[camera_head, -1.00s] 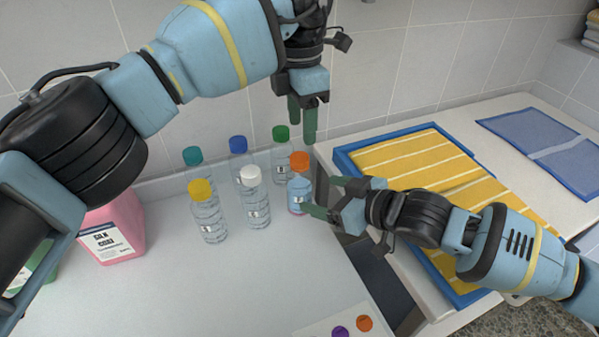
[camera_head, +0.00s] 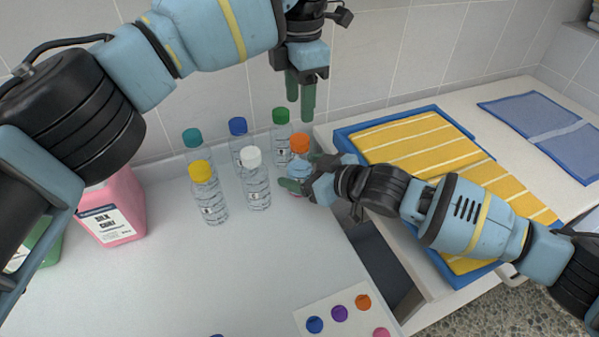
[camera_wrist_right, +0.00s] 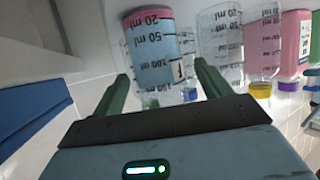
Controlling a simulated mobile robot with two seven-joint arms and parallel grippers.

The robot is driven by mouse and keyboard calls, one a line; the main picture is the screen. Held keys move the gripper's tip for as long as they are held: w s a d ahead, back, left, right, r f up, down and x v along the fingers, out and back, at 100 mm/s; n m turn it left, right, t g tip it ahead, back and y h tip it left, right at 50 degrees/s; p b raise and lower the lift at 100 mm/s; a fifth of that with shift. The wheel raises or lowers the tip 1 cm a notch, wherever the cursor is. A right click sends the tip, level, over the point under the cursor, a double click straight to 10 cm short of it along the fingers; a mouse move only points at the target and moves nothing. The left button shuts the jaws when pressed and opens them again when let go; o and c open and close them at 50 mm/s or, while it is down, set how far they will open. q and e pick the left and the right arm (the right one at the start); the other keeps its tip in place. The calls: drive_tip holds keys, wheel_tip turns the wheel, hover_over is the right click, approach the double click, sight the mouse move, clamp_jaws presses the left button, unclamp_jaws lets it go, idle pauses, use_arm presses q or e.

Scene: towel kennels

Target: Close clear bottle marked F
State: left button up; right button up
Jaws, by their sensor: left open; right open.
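A clear bottle with an orange cap (camera_head: 300,143) stands at the right end of the bottle group. In the right wrist view, inverted, the bottle (camera_wrist_right: 152,45) has blue and pink tints, volume marks and a label that seems to read F. My right gripper (camera_head: 304,172) is open, with its fingers on either side of this bottle's body. Contact cannot be told. My left gripper (camera_head: 301,105) is open and empty, pointing down above and behind the orange cap. How tightly the cap sits cannot be told.
Close by stand bottles with white (camera_head: 252,157), yellow (camera_head: 201,171), green (camera_head: 281,116), blue (camera_head: 238,126) and teal (camera_head: 193,137) caps. A pink jug (camera_head: 120,205) is left. A card with coloured dots (camera_head: 325,322) lies in front. A yellow towel (camera_head: 420,143) lies right. The middle counter is clear.

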drive_tip(key=shift+w+a+f, duration=0.3)
drive_tip(key=shift+w+a, duration=0.15)
drive_tip(key=shift+a, duration=0.05)
drive_tip(key=c, duration=1.4)
use_arm(q)
drive_tip(key=shift+o, duration=0.6)
use_arm(e)
drive_tip(key=shift+c, duration=1.1)
use_arm(q)
drive_tip(key=o, duration=0.4)
use_arm(e)
clamp_jaws()
use_arm(q)
drive_tip(key=shift+o, duration=0.2)
wheel_tip(320, 180, up, 8)
drive_tip(key=shift+f, duration=0.25)
